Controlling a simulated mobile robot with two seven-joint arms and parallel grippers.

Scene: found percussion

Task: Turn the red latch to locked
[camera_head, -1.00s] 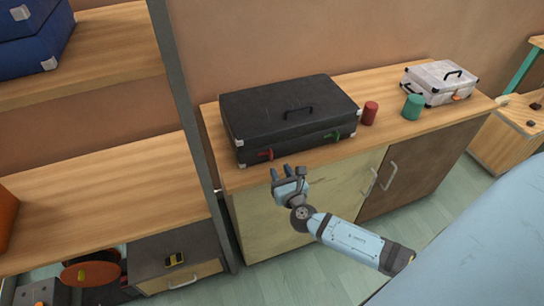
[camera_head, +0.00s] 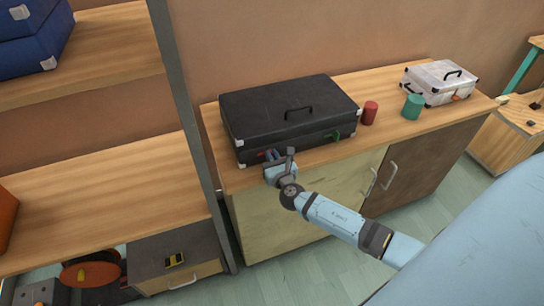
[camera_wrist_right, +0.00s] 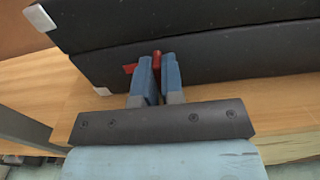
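The red latch (camera_head: 262,155) is on the lower left front of the closed black suitcase (camera_head: 290,105). In the right wrist view, part of the red latch (camera_wrist_right: 157,60) shows between my right fingertips and a bit shows left of them; the rest is hidden behind the fingers. My right gripper (camera_head: 272,154) is at the suitcase front. In the wrist view its two blue fingers (camera_wrist_right: 157,75) stand close together, one on each side of the red piece, and look shut on it. My left gripper is not in view.
A green latch (camera_head: 337,135) is farther right on the suitcase front. A red cylinder (camera_head: 369,113), a green cylinder (camera_head: 412,106) and a white case (camera_head: 440,82) stand to the right on the wooden cabinet top (camera_head: 350,147). A shelf post (camera_head: 187,110) rises at left.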

